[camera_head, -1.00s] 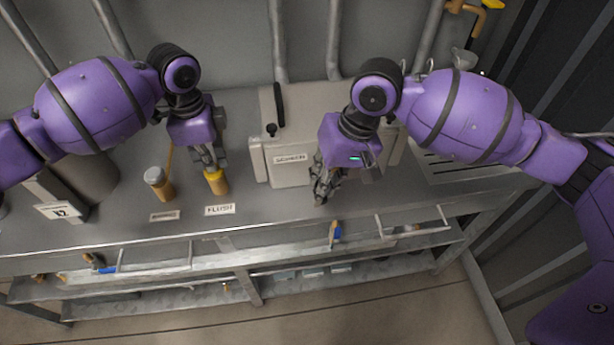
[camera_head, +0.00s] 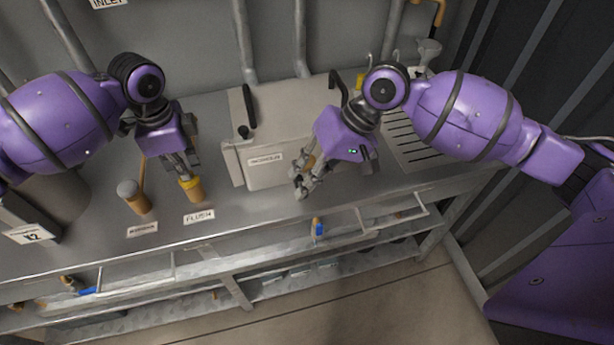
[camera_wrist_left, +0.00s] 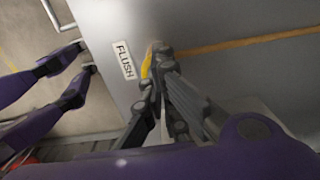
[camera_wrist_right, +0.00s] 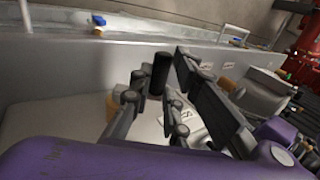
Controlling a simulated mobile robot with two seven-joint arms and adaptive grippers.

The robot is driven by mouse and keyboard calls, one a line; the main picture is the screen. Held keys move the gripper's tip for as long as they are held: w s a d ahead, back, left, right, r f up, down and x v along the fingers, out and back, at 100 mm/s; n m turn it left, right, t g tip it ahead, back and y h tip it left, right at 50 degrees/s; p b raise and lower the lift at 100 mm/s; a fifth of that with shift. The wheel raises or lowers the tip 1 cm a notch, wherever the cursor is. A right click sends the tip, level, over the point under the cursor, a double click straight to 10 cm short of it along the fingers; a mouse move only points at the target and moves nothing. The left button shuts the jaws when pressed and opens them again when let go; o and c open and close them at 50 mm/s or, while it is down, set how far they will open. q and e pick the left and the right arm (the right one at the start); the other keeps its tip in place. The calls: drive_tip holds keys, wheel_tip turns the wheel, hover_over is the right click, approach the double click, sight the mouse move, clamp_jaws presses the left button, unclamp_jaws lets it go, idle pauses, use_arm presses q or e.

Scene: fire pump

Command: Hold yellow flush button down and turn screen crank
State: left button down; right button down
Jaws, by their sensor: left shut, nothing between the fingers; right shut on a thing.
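The yellow flush button (camera_head: 191,188) tops a short brass post behind the FLUSH label (camera_head: 199,216). My left gripper (camera_head: 187,176) is shut and empty, fingertips pointing down at the button top, apparently touching it. The left wrist view shows a sliver of the yellow button (camera_wrist_left: 147,66) beside the fingers; how far it is pressed is unclear. My right gripper (camera_head: 302,190) is shut on the screen crank, in front of the pale screen box (camera_head: 240,165). The crank's black handle (camera_wrist_right: 160,73) shows between its fingers in the right wrist view; the crank arm is mostly hidden.
A grey-capped brass post (camera_head: 134,197) stands left of the flush button. A black lever (camera_head: 249,105) rises on the screen box. A slotted drain (camera_head: 415,145) lies at the right of the bench. Rails and a blue-handled valve (camera_head: 318,228) are along the front edge.

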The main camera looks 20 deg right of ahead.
drive_tip(key=c, duration=1.7)
unclamp_jaws()
drive_tip(key=shift+d+f, duration=0.1)
